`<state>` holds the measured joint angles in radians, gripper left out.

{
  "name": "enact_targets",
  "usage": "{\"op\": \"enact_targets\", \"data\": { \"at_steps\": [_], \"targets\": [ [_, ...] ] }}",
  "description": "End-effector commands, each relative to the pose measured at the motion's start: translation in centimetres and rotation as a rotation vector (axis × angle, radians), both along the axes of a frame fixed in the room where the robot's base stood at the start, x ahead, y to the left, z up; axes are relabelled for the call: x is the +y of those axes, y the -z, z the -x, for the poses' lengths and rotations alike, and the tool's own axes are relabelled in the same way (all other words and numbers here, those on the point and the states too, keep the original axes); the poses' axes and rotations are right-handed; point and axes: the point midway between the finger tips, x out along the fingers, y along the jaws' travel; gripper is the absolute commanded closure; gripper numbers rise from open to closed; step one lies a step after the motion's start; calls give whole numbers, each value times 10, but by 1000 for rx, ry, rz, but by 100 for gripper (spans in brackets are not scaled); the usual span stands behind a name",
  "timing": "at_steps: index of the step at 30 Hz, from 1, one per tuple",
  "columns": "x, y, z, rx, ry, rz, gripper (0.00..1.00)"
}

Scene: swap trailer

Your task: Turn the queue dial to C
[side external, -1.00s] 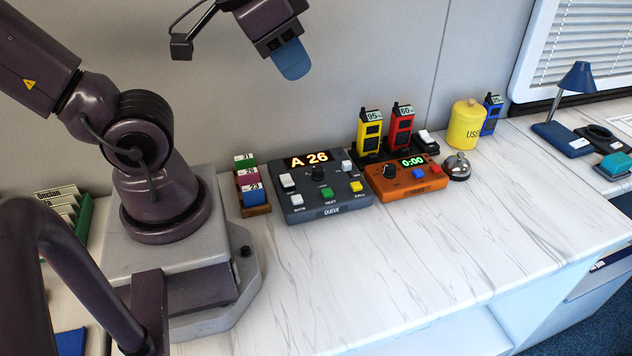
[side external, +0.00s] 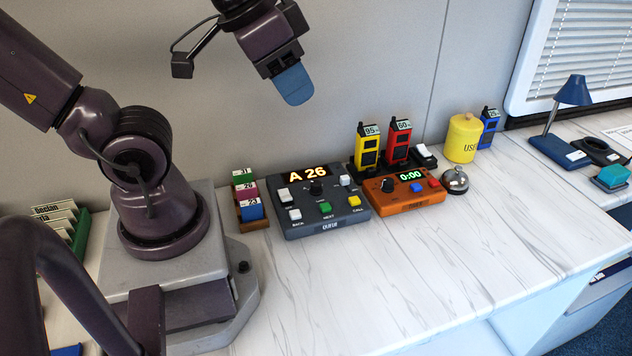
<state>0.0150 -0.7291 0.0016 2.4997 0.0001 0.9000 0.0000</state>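The dark grey queue box (side external: 338,219) sits on the marble-look counter, and its display reads A 26. Its black queue dial (side external: 316,187) is at the upper middle of the panel, just below the display; which letter it points to is too small to tell. A white switch, a green NEXT button, a yellow CALL button and a white BACK button are around it. My gripper (side external: 293,86) is in the air above the queue box, apart from it, with blue fingertips pointing down. The fingers overlap from this side, so their opening is hidden.
An orange timer box (side external: 408,202) reading 0:00 with its own black dial stands right beside the queue box. A ticket rack (side external: 251,212) is at its left. Yellow (side external: 367,146) and red (side external: 399,142) radios stand behind, a bell (side external: 455,181) at right. The front counter is clear.

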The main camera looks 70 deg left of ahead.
Motion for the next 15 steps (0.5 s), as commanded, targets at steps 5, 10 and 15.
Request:
{"op": "enact_targets", "data": {
  "at_steps": [5,10,15],
  "targets": [
    [5,33,-13,176,-28,69,44],
    [18,75,-33,385,-254,223,44],
    [43,120,-49,544,-666,331,44]
  ]
}}
